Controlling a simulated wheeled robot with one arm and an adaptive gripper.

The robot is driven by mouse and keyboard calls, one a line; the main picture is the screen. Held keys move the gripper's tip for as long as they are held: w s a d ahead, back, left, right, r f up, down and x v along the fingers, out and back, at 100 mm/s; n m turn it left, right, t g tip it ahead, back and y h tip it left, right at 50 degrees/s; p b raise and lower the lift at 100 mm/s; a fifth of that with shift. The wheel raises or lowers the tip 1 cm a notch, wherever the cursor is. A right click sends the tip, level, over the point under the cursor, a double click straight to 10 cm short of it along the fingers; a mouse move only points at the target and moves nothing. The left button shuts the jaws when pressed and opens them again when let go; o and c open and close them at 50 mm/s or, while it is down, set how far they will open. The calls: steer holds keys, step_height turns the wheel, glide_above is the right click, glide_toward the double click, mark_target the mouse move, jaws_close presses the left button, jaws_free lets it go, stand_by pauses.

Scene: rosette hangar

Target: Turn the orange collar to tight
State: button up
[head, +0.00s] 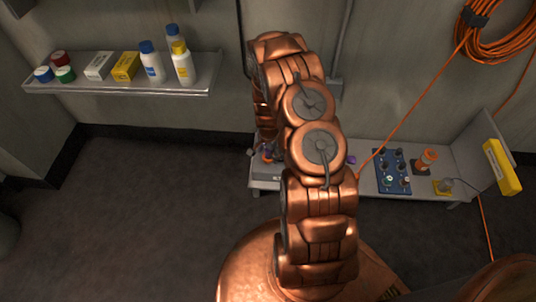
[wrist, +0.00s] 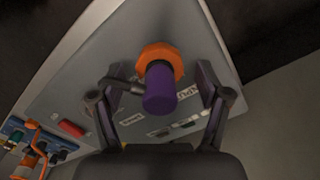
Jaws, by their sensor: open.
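In the wrist view the orange collar (wrist: 160,57) is a faceted ring on a grey panel (wrist: 80,75). A purple cylinder (wrist: 160,92) stands out from its middle toward the camera and covers part of it. A dark cable or hose runs beside the cylinder. My gripper (wrist: 160,83) is open, with one finger left and one right of the purple cylinder. I see a gap on each side, and nothing is held.
In the head view a shelf (head: 130,88) with bottles, boxes and small jars hangs at left. The bench carries a blue panel (head: 392,171) and an orange cylinder (head: 427,158) at right. An orange cable (head: 415,92) runs down from a wall coil.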

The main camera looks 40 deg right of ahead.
step_height(320, 180, up, 12)
steer(key=shift+f, duration=0.25)
stand_by(0.4)
stand_by(0.5)
steer(key=s+a+r+n+p, duration=0.25)
steer(key=a+r+p, duration=0.2)
steer(key=r, duration=0.75)
steer(key=s+a+r+n+p, duration=0.2)
steer(key=s+a+r+p, duration=0.3)
steer(key=r, duration=0.7)
steer(key=s+a+r+n+p, duration=0.1)
steer(key=a+r+n+p, duration=0.15)
steer(key=r+p, duration=0.7)
steer(key=s+a+r+n+p, duration=0.2)
steer(key=s+a+r+p, duration=0.1)
steer(key=s+r, duration=0.4)
steer(key=s+a+r+n+g+p, duration=0.1)
steer(key=s+a+r+n+p, duration=0.2)
steer(key=r, duration=1)
steer(key=s+a+r+n+p, duration=0.3)
steer(key=s+r+p, duration=0.3)
steer(key=s+r, duration=0.4)
steer(key=shift+s+a+g, duration=0.4)
steer(key=shift+s, duration=0.5)
